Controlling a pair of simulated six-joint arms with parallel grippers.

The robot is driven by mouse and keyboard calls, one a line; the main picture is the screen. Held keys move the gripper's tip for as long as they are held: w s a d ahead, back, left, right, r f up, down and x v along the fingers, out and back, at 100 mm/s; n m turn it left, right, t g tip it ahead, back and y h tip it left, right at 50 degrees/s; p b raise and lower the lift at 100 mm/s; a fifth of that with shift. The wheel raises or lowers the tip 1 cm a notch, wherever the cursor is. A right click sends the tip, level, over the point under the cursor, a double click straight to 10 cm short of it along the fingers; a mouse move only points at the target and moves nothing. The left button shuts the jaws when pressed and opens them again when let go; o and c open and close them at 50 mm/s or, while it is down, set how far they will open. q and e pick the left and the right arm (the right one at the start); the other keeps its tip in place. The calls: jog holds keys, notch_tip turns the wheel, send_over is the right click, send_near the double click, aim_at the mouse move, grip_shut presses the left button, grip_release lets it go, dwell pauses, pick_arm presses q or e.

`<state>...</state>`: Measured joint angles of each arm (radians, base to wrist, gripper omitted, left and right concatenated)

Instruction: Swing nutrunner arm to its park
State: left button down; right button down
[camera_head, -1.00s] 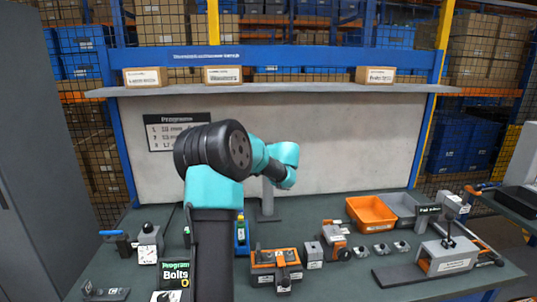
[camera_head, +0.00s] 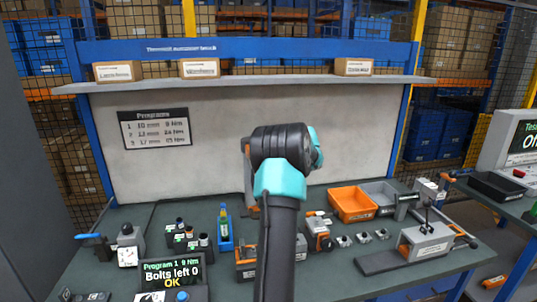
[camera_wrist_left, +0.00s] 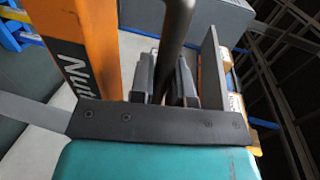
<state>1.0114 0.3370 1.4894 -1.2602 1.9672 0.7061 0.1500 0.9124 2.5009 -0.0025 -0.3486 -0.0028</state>
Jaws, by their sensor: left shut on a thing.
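In the left wrist view my left gripper (camera_wrist_left: 165,80) is shut on an upright dark handle (camera_wrist_left: 176,25). Beside the handle, on the left, stands an orange post (camera_wrist_left: 84,45) with lettering that starts "Nut", part of the nutrunner arm. In the head view my turquoise and black arm rises over the middle of the bench and hides the gripper and most of the nutrunner arm. A thin orange-brown strip (camera_head: 247,165) shows just left of my wrist. A small display (camera_head: 170,273) reads "Program 1 9 Nm, Bolts left 0, OK". My right gripper is out of view.
A grey fixture (camera_head: 425,240) is at the front right. A blue holder (camera_head: 225,232) and several sockets stand left of my arm. A programs placard (camera_head: 155,127) hangs on the back panel.

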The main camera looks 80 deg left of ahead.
pick_arm(q)
jog(key=shift+w, duration=0.1)
jog(key=c, duration=1.1)
grip_release()
